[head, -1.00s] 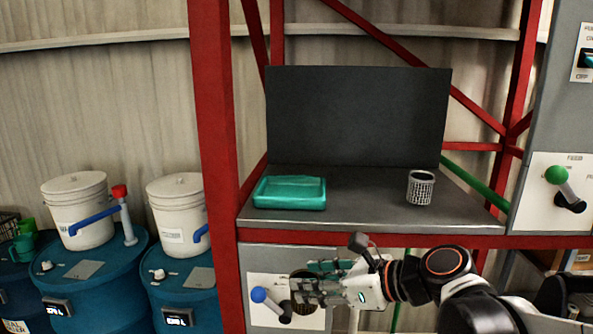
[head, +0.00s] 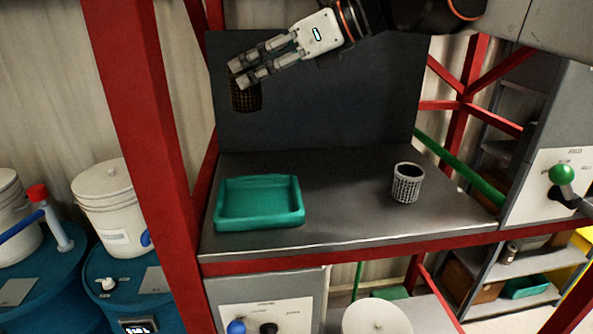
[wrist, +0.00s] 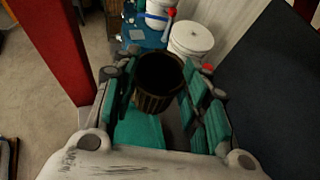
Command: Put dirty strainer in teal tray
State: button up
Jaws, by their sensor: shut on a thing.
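The dirty strainer (head: 246,97), a dark brown mesh cup, hangs upright in my gripper (head: 243,76), in front of the dark back panel and above the teal tray's level. In the wrist view the dirty strainer (wrist: 157,88) sits between the teal finger pads of my gripper (wrist: 160,95), which is shut on it. The teal tray (head: 260,222) lies empty on the left of the grey shelf. Part of the tray (wrist: 138,130) shows below the strainer in the wrist view.
A clean light grey strainer (head: 407,187) stands on the right of the grey shelf (head: 345,215). A red post (head: 150,120) rises at the shelf's left. A dark panel (head: 330,110) closes the back. The shelf between tray and clean strainer is clear.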

jog(key=shift+w+d+r, duration=0.2)
jog(key=shift+w+r, duration=0.05)
jog(key=shift+r, duration=0.05)
notch_tip(320, 180, down, 20)
jog(key=shift+d+r+p, duration=0.15)
jog(key=shift+r+p, duration=0.1)
jog(key=shift+p, duration=0.9)
jog(key=o, duration=1.1)
jog(key=shift+f, duration=0.1)
